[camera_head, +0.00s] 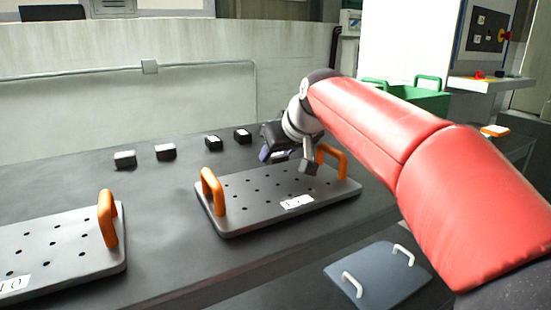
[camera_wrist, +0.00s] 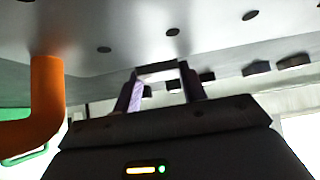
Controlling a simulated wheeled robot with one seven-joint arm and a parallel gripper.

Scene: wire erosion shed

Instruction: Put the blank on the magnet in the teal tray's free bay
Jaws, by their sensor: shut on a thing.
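My gripper (camera_head: 270,154) is over the far part of a grey perforated plate (camera_head: 245,205) with orange handles. In the wrist view its purple fingers (camera_wrist: 160,88) are shut on a small dark piece with a pale edge (camera_wrist: 158,74). The piece is too small and dim to tell its exact shape; it may be the blank. In the head view it is mostly hidden by the gripper. I cannot make out a teal tray with bays or a clear magnet in either view.
Several small dark blocks with pale tops (camera_head: 165,152) stand in a row behind the plate. Another perforated plate (camera_head: 60,255) is at the left. An orange handle (camera_wrist: 46,95) is close in the wrist view. A green crate (camera_head: 420,98) stands behind my arm. A dark panel with white handles (camera_head: 375,272) lies lower.

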